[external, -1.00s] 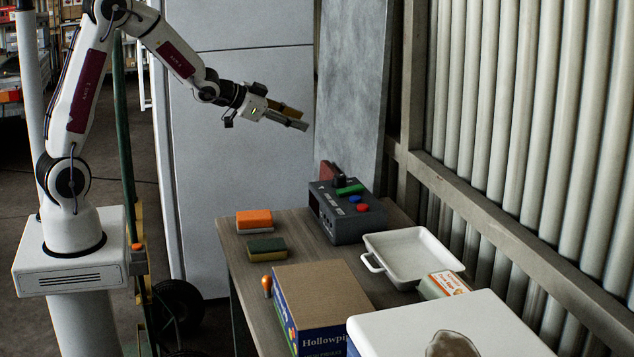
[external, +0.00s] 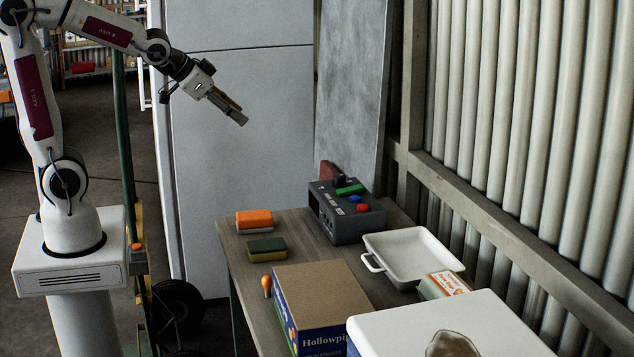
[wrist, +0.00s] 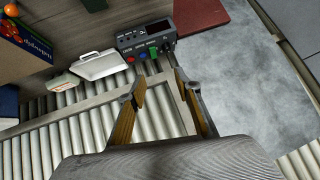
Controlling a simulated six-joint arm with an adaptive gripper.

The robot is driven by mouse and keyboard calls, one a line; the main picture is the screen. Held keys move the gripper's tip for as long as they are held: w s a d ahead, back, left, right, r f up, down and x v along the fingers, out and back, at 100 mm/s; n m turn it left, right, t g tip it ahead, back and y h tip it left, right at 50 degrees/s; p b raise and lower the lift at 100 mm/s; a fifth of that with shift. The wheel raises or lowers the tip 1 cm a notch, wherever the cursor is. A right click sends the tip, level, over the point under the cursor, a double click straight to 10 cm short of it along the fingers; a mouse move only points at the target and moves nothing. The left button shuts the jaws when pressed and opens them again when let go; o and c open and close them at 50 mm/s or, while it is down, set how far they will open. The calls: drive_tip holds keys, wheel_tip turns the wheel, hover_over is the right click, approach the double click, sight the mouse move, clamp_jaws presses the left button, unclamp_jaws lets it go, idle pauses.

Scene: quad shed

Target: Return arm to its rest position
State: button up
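My gripper (external: 238,114) is raised in the air in the external view, left of and well above the table, in front of the grey cabinet. It points down and to the right. In the wrist view my gripper (wrist: 160,82) has its two fingers spread apart with nothing between them. My arm bends up from its white base at the left and reaches over to the right at the top of the picture. The gripper touches nothing.
The table (external: 240,225) holds an orange block (external: 254,217), a green-yellow sponge (external: 267,245), a grey button box (external: 345,225), a white tray (external: 413,257) and a cardboard box (external: 320,290). A corrugated wall (external: 550,140) stands right. Air around the gripper is free.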

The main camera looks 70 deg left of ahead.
drive_tip(key=s+d+f+g+h, duration=0.1)
drive_tip(key=s+d, duration=0.4)
drive_tip(key=s, duration=0.5)
drive_tip(key=s+d+f+g+h, duration=0.1)
drive_tip(key=s+d, duration=0.3)
drive_tip(key=s, duration=0.6)
drive_tip(key=shift+s+d+f+g+h, duration=0.2)
drive_tip(key=shift+d+f+g+h, duration=0.15)
drive_tip(key=shift+g, duration=0.25)
drive_tip(key=shift+r, duration=0.1)
idle(0.7)
idle(0.6)
